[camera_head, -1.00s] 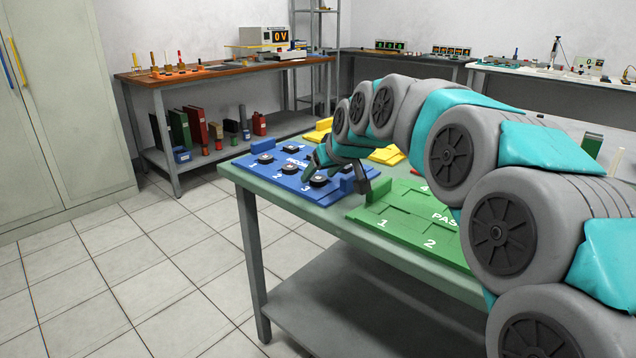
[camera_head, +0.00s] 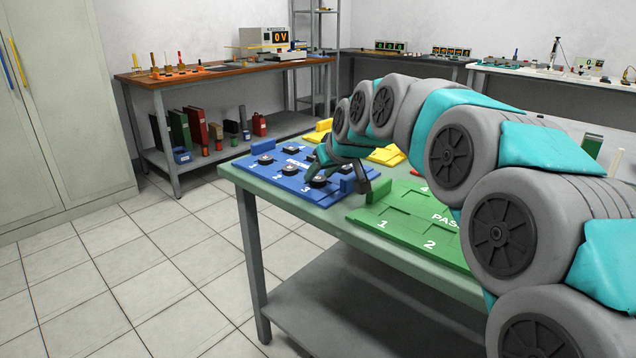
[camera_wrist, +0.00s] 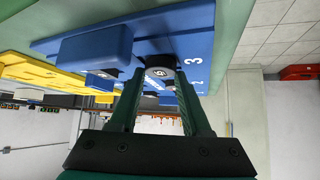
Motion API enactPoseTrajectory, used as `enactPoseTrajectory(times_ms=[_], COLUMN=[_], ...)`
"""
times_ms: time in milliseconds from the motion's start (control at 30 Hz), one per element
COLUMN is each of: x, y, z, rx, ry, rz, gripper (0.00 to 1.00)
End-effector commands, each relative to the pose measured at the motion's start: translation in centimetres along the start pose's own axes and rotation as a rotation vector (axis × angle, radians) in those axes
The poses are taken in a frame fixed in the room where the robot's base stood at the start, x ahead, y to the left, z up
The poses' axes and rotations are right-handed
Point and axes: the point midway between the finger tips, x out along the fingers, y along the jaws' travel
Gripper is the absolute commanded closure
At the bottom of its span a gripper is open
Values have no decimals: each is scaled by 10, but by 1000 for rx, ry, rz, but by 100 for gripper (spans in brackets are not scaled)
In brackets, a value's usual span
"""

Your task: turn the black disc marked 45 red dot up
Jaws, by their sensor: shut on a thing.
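The blue tray (camera_head: 262,172) lies on the green table, with several black discs seated in numbered places. My gripper (camera_wrist: 162,78) is shut on a black disc (camera_wrist: 160,72) with a pale round face, close to the number 3 on the blue tray in the wrist view. The marking on this face is too small to read, so I cannot tell whether it is 45. In the head view a black disc (camera_head: 318,182) shows by the number 3, just below my gripper (camera_head: 316,168). My own wrist hides part of this area. No red dot is clear.
A green tray (camera_head: 376,222) marked PASS has empty recesses to the right. A yellow tray (camera_head: 386,155) lies behind. A blue upright block (camera_wrist: 95,48) stands close beside the fingers. The table's front edge (camera_head: 330,245) is near.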

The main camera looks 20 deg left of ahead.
Motion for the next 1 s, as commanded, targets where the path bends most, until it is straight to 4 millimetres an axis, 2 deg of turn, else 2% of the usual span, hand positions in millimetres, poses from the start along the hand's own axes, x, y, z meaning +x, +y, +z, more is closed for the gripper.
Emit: enactPoseTrajectory(times_ms=[600, 1000], x=[-31, -34], y=[0, 0], z=[-32, -34], rx=[0, 0], ry=[1, 0], rz=[1, 0], gripper=[100, 100])
